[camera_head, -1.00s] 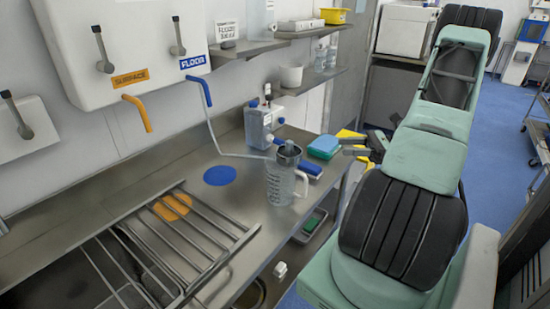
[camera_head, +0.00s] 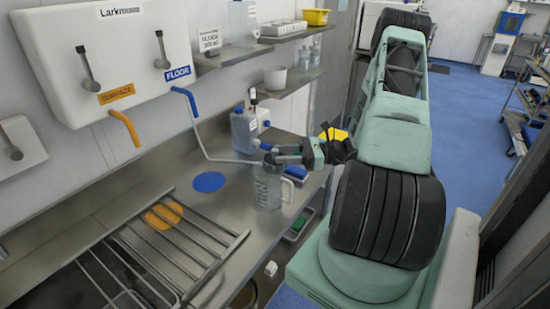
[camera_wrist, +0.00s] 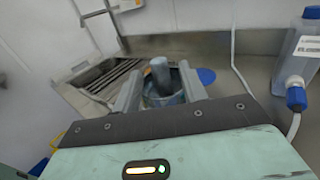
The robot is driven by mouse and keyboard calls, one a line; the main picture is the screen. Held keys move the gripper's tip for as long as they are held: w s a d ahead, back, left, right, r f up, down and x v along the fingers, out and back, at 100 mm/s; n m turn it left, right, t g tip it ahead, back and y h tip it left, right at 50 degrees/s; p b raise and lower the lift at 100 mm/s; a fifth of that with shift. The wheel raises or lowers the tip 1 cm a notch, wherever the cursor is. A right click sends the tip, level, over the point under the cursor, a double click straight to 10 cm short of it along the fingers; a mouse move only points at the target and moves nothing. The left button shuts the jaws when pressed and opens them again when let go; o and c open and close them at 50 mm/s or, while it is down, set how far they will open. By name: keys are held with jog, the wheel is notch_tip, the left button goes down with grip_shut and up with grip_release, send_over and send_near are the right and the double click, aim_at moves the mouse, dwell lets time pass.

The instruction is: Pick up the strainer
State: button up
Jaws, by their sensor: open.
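The strainer (camera_wrist: 160,76) shows in the wrist view as a grey piece with an upright cylindrical part, at the top of the clear measuring jug (camera_head: 268,190). The jug stands on the steel counter. My gripper (camera_head: 270,154) is at the jug's top, reaching in from the right. In the wrist view its two fingers (camera_wrist: 160,84) are apart, one on each side of the strainer's upright part. I cannot tell whether either finger touches it. In the head view my gripper hides most of the strainer.
A bottle (camera_head: 244,131) with a blue cap stands behind the jug. A blue disc (camera_head: 208,182) lies on the counter left of it. A metal rack (camera_head: 165,245) covers the sink at front left. Shelves (camera_head: 270,45) hang on the wall above.

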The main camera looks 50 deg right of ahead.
aim_at(275, 150)
jog(key=shift+p+x, duration=0.35)
jog(key=shift+x, duration=1.1)
grip_shut()
jog(key=shift+d+r, duration=0.1)
jog(key=shift+r, duration=0.05)
notch_tip(275, 150, up, 10)
jog(key=shift+f+b, duration=0.1)
jog(key=shift+b, duration=1)
jog(key=shift+p, duration=0.3)
